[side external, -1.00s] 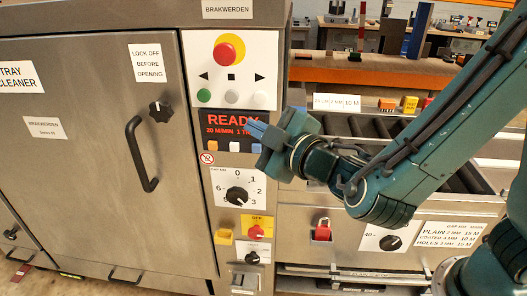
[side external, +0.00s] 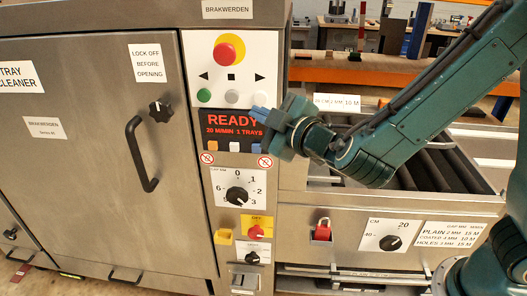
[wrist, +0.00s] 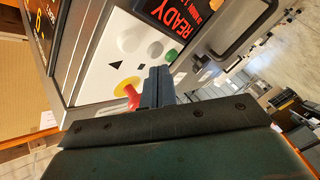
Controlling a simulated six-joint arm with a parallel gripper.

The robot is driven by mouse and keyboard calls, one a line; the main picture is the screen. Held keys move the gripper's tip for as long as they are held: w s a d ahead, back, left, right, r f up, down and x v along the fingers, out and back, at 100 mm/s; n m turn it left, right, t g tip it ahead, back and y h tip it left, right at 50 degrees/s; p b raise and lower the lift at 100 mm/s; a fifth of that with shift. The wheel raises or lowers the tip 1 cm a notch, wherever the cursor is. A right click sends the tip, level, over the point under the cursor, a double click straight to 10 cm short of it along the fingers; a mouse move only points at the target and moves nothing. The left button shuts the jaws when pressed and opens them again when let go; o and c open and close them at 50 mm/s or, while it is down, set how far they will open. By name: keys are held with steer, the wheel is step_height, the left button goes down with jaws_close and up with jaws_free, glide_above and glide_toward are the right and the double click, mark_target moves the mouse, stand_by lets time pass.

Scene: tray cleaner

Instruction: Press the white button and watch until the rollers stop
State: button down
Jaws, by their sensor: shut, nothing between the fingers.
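The white round button (side external: 259,97) is at the right end of the row on the white upper panel, beside a grey one (side external: 231,96) and a green one (side external: 204,96). A smaller white button (side external: 234,147) sits under the display (side external: 231,126), which reads READY. My gripper (side external: 256,112) is shut and empty, its tips just below the right-hand white button; I cannot tell whether they touch the panel. In the wrist view, the shut fingers (wrist: 158,75) point at the panel. Rollers (side external: 411,172) lie in the bed at right, partly hidden by my arm.
A red stop knob (side external: 229,50) on a yellow ring is above the button row. A gap dial (side external: 237,196) and red-on-yellow switch (side external: 256,232) are lower down. The cleaner's door handle (side external: 142,157) stands out at left. A red padlock (side external: 323,230) hangs below the bed.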

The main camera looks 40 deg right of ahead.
mark_target(261, 98)
steer(key=shift+w+d, duration=1.05)
steer(key=shift+d, duration=0.05)
